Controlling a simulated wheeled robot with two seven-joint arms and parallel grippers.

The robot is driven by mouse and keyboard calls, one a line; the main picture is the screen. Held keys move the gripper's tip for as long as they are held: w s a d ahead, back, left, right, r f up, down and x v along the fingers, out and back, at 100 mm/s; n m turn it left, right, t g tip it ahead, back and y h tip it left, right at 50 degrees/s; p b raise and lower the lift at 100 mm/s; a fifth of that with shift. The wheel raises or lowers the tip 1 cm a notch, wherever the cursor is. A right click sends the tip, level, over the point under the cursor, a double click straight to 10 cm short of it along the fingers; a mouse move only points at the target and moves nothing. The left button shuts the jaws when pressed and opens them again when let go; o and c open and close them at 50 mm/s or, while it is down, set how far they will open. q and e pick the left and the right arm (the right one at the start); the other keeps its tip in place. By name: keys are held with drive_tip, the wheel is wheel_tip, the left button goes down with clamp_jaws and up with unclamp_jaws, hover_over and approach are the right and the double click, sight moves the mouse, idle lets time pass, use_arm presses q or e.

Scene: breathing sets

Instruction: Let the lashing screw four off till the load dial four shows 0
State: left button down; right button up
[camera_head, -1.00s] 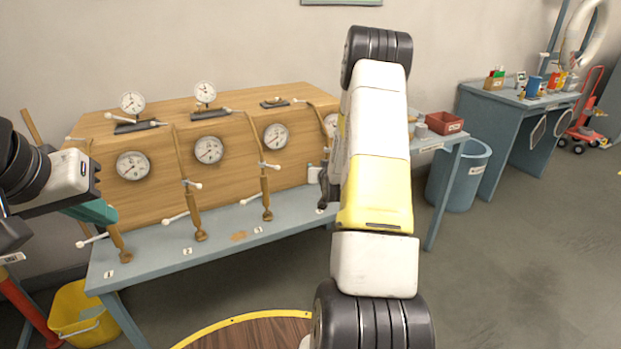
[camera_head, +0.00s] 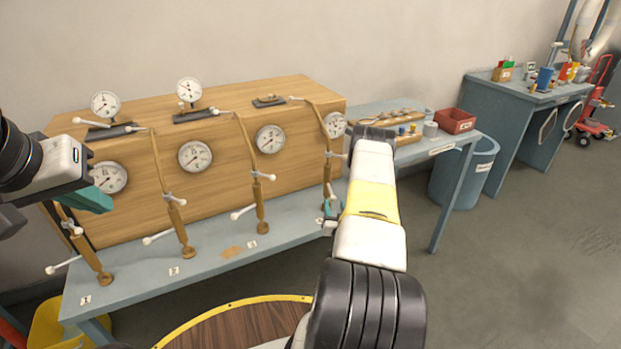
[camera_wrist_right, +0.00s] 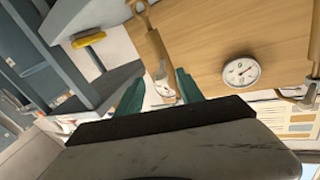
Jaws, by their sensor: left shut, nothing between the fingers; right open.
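Lashing screw four (camera_head: 328,170) is the rightmost brown rod on the bench, partly hidden by my right arm in the head view. Load dial four (camera_head: 334,124) is a round white gauge above it; its reading is too small to tell. My right gripper (camera_head: 331,208) is low beside this screw. In the right wrist view, the open teal fingers (camera_wrist_right: 159,92) stand either side of the screw's brown body (camera_wrist_right: 156,52), with a pale part between them. A white gauge (camera_wrist_right: 241,71) shows to the right there. My left gripper (camera_head: 95,199) is shut and empty at the far left.
Several more screws, such as one with a white lever (camera_head: 261,195), stand along the blue bench (camera_head: 215,258) in front of the wooden panel (camera_head: 300,178). A red box (camera_head: 455,121) and a blue bin (camera_head: 470,175) are to the right.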

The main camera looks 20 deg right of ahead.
sight(332, 194)
drive_tip(key=x, duration=0.7)
drive_tip(key=shift+r, duration=0.1)
clamp_jaws()
idle(1.2)
